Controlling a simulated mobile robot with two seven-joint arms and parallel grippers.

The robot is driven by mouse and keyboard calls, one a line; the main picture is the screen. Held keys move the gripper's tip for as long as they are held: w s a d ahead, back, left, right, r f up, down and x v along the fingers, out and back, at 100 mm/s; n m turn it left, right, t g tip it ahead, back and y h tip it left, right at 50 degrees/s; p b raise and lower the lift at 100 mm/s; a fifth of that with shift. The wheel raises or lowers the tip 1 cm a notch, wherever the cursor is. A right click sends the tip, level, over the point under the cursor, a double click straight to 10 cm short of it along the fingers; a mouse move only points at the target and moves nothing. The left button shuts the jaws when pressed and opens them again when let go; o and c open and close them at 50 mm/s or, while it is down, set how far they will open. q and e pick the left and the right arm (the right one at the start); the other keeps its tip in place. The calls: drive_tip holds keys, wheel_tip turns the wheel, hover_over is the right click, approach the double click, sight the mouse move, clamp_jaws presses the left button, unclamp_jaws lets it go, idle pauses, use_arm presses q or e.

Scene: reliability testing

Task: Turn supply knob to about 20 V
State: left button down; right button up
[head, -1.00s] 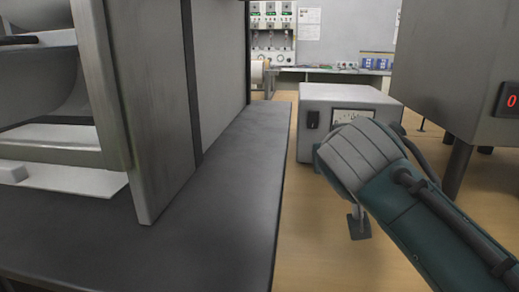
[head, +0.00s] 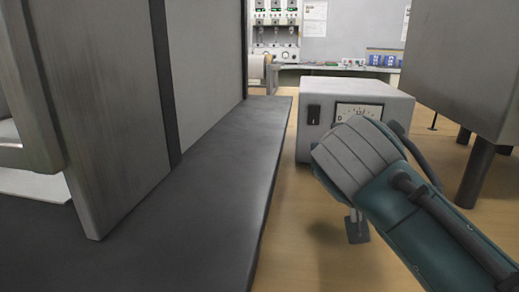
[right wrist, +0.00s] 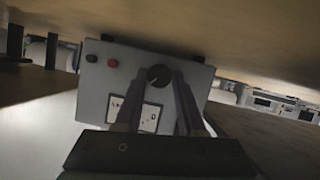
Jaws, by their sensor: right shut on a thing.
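The power supply (head: 357,112) is a light grey box with a black switch (head: 314,115) and a white dial meter (head: 357,111) on its front. My right wrist covers the lower right of that front in the head view, hiding the fingertips and knob. In the right wrist view the supply appears turned over. There my right gripper (right wrist: 161,80) has its fingers on both sides of the round black knob (right wrist: 158,75) and is shut on it. The meter's needle is too small to read. My left gripper is not in view.
A dark bench top (head: 215,190) with a grey cabinet (head: 105,100) fills the left. A large grey box on dark legs (head: 465,75) stands at the right. Red and black terminals (right wrist: 112,62) are beside the knob. A back bench (head: 335,68) stands far behind.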

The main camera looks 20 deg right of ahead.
drive_tip(key=c, duration=0.4)
clamp_jaws()
drive_tip(key=shift+y, duration=0.3)
drive_tip(key=shift+s+d+m+t+y+p, duration=0.1)
drive_tip(key=shift+m+t+y+p, duration=0.2)
drive_tip(key=shift+m+p, duration=0.5)
drive_tip(key=m+t+y+p, duration=0.1)
drive_tip(key=m, duration=0.1)
drive_tip(key=shift+s+d+r+m+p, duration=0.1)
drive_tip(key=shift+m+p, duration=0.2)
drive_tip(key=shift+p, duration=0.1)
drive_tip(key=shift+m+y+p, duration=0.5)
drive_tip(key=shift+f, duration=0.2)
